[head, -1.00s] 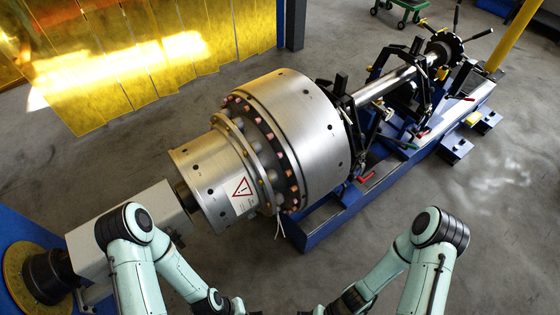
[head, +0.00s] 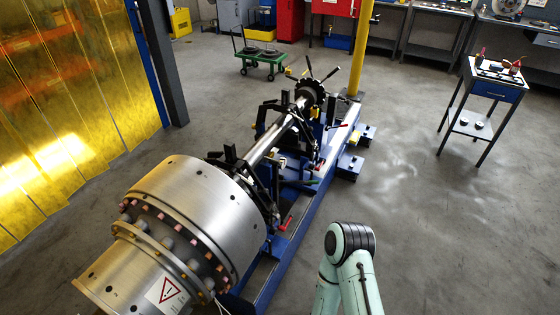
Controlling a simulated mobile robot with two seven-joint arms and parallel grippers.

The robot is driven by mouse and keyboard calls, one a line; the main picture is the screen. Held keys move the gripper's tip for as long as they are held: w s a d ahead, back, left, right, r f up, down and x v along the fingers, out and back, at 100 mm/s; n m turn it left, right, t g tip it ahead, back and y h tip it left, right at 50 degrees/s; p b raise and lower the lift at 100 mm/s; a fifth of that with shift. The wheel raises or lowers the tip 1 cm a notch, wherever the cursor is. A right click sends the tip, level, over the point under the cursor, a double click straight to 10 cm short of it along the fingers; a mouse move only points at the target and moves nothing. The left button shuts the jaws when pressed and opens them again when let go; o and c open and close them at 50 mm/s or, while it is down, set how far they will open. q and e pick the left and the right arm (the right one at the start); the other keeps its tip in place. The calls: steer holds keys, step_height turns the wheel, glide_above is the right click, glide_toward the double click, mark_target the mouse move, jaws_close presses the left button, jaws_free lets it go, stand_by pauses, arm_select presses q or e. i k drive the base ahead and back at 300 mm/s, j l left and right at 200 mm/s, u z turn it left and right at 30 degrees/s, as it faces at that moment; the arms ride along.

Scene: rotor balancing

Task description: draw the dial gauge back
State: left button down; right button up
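I cannot make out a dial gauge in the head view; it may be too small to tell among the dark fittings along the shaft. The large silver rotor drum (head: 195,195) lies on the blue machine bed (head: 262,280) at lower left, with a ring of bolts and a warning sign (head: 167,291). Only an upper part of my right arm shows at the bottom. Neither gripper is in view.
A green cart (head: 258,60) and a yellow post (head: 362,45) are at the back. A yellow curtain (head: 70,100) hangs at the left. The floor (head: 430,220) right of the bed is clear.

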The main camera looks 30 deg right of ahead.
mark_target(282, 163)
steer(key=i+l+u, duration=0.1)
steer(key=l, duration=0.6)
steer(key=i+l+u, duration=0.15)
steer(key=l, duration=0.55)
steer(key=l+u, duration=0.1)
steer(key=l, duration=0.6)
steer(key=i, duration=0.05)
